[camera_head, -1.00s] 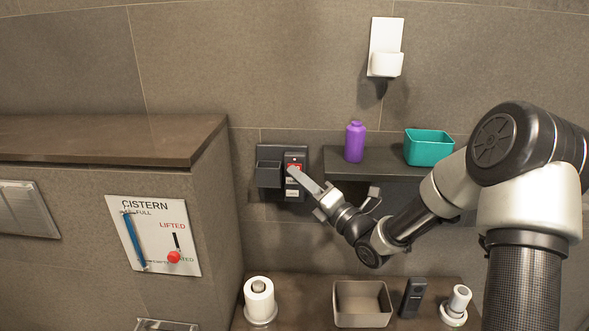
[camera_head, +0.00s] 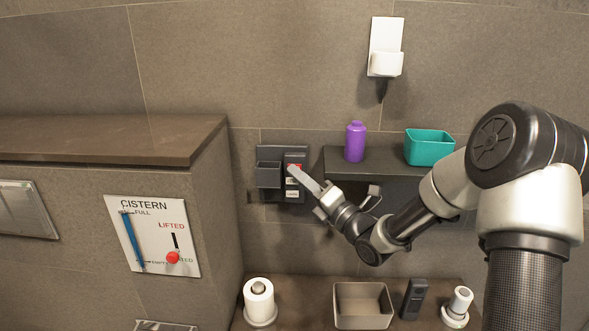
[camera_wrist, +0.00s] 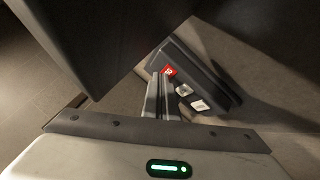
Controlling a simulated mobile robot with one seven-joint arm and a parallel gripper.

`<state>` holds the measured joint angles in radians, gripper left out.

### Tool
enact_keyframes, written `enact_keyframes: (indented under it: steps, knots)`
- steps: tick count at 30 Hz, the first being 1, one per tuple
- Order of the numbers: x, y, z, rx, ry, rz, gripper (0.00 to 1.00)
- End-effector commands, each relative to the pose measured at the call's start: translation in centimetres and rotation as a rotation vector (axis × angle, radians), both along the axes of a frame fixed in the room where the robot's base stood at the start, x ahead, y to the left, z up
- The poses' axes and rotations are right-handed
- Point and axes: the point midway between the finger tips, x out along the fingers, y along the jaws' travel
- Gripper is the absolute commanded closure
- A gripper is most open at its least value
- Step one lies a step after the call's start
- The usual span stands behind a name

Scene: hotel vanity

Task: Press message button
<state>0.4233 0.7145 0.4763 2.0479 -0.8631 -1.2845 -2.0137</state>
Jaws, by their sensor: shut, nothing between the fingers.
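A dark wall unit (camera_head: 295,157) carries a narrow panel with a red element at the top and two pale buttons below it. In the wrist view the panel (camera_wrist: 214,84) stands tilted, with the red element (camera_wrist: 169,71), a middle pale button (camera_wrist: 184,90) and a lower pale button (camera_wrist: 200,105). Which one is the message button cannot be read. My gripper (camera_head: 292,169) is shut and empty. Its fingertips (camera_wrist: 162,77) are at the red element's near edge, and contact cannot be told. In the head view the tips partly cover the panel's upper part.
A dark shelf (camera_head: 375,160) right of the panel holds a purple bottle (camera_head: 355,142) and a teal bin (camera_head: 429,147). A dark open box (camera_head: 268,174) adjoins the panel's left. Below, a counter holds a paper roll (camera_head: 259,300) and a grey bin (camera_head: 362,305).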

Motion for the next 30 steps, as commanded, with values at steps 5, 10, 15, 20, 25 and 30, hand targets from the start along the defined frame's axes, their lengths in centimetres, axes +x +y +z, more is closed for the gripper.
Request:
enact_keyframes:
  steps: [5, 10, 15, 20, 25, 30]
  knots:
    - [-0.6, 0.0, -0.2, -0.001, -0.001, 0.0, 1.0]
    - [-1.4, 0.0, -0.2, 0.0, 0.0, 0.0, 1.0]
    - [-1.6, 0.0, 0.0, 0.0, 0.0, -0.001, 1.0]
    - [-1.6, 0.0, 0.0, 0.0, 0.0, 0.0, 1.0]
    - [-2.7, 0.1, -0.2, -0.001, -0.001, 0.0, 1.0]
    - [-4.5, 0.1, -0.2, -0.001, -0.001, 0.0, 1.0]
